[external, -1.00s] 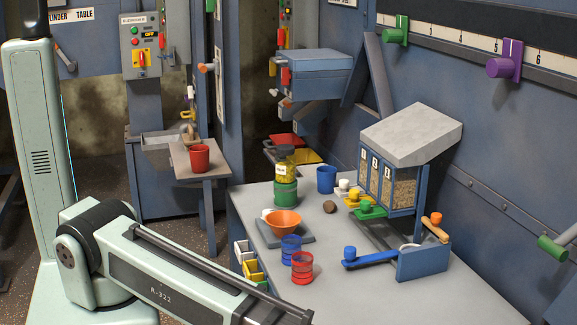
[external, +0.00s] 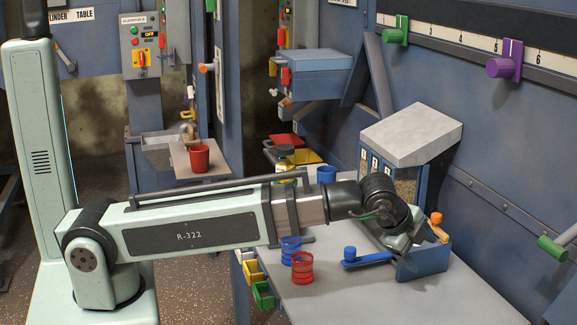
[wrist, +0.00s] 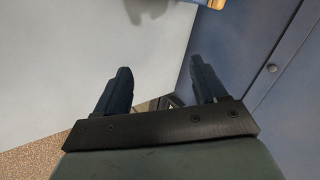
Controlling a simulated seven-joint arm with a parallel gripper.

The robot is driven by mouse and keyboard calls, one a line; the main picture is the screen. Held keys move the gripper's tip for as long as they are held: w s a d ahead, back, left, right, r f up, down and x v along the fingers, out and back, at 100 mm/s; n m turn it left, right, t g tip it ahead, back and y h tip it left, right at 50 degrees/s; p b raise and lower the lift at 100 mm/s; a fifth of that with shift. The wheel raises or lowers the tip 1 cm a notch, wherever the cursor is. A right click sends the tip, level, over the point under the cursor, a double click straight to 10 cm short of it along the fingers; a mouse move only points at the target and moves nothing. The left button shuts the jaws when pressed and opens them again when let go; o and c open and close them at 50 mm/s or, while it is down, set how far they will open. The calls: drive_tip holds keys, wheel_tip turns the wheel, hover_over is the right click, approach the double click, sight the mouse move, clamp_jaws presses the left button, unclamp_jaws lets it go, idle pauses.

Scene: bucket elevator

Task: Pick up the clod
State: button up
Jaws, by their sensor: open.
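The clod does not show in either current view. In the external view my arm covers the part of the bench where the brown lump lay.
The grey bench (external: 420,300) has free room at the front. A red ringed cup (external: 302,268) and blue ringed cup (external: 290,248) stand below my forearm. A blue-knobbed lever (external: 368,258) and blue trough (external: 423,262) are near my wrist. The grey-lidded hopper (external: 410,133) stands behind.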

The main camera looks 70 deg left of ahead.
drive_tip(key=s+a+r+n+g+y, duration=0.15)
drive_tip(key=s+a, duration=0.25)
drive_tip(key=a, duration=0.7)
drive_tip(key=s+a+r+g, duration=0.2)
drive_tip(key=s+a+r, duration=0.15)
drive_tip(key=a, duration=0.65)
drive_tip(key=s+a+r+n+g, duration=0.15)
drive_tip(key=s+a, duration=0.35)
drive_tip(key=a, duration=0.6)
drive_tip(key=w+a+f+m+g+h, duration=0.1)
drive_tip(key=w+a+f+m, duration=0.25)
drive_tip(key=w+a, duration=0.45)
drive_tip(key=w+a+f+m+g+h, duration=0.2)
drive_tip(key=w+a+m, duration=0.3)
drive_tip(key=a, duration=0.6)
drive_tip(key=f, duration=0.7)
drive_tip(key=shift+s+f, duration=0.2)
drive_tip(key=shift+s, duration=0.05)
drive_tip(key=shift+s+d+f, duration=0.1)
drive_tip(key=shift+d+f, duration=0.15)
drive_tip(key=shift+f, duration=0.4)
wheel_tip(320, 180, down, 4)
drive_tip(key=shift+d, duration=0.15)
